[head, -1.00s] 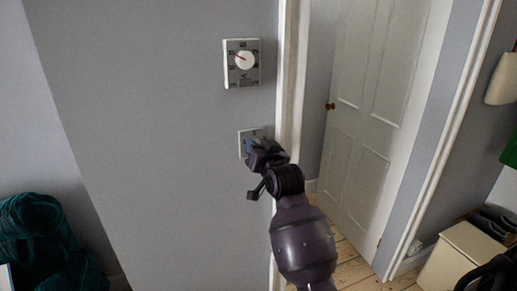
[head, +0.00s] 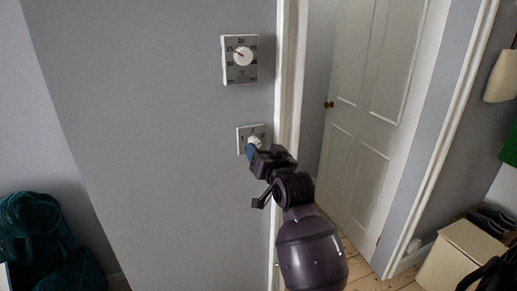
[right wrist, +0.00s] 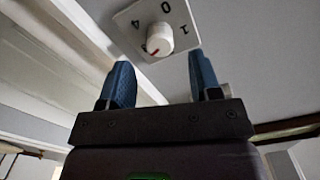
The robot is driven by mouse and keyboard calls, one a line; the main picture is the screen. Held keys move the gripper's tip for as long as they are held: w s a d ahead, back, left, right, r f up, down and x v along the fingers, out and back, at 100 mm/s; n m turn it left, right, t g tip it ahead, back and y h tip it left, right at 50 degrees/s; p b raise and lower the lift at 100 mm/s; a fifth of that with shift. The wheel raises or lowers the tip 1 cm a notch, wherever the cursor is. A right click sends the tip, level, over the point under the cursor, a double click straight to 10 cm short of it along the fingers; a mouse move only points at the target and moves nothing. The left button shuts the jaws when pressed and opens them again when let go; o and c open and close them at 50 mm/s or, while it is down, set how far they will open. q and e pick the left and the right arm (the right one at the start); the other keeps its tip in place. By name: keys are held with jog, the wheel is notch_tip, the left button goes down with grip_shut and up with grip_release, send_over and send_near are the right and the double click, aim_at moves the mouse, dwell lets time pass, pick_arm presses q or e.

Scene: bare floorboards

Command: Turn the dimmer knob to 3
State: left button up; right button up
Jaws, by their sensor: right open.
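The dimmer (head: 242,144) is a white square plate low on the grey wall, beside the door frame. Its round white knob (head: 254,141) shows just above my right gripper (head: 252,153). In the right wrist view the knob (right wrist: 159,38) has a red mark pointing to the lower left, by a partly hidden numeral. The numerals 0, 1 and 4 are readable around it on the plate (right wrist: 178,14). My right gripper's blue fingers (right wrist: 159,57) are open and empty, with the knob beyond and between their tips in the picture. My left gripper is not in view.
A thermostat-like dial (head: 242,58) is on the wall above the dimmer. A white door frame (head: 289,70) runs close to its right, with a white panelled door (head: 370,130) beyond. A dark teal heap (head: 40,235) lies at lower left. The wall to the left is bare.

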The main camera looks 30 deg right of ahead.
jog(key=v, duration=0.6)
jog(key=shift+s+b, duration=0.15)
jog(key=shift+b, duration=0.2)
jog(key=shift+a, duration=0.1)
jog(key=s+a+f+n+g+y, duration=0.1)
jog(key=a+f+n, duration=0.2)
jog(key=f, duration=0.7)
jog(key=s+a+f+n+y, duration=0.1)
jog(key=a+f+n+y, duration=0.15)
jog(key=f, duration=0.75)
jog(key=s+a+f+n+g+b, duration=0.1)
jog(key=s+f+g, duration=0.4)
jog(key=s+f, duration=1.2)
jog(key=shift+a+f+n, duration=0.25)
jog(key=shift+a+n, duration=0.1)
jog(key=shift+a, duration=0.35)
jog(key=shift+c, duration=0.5)
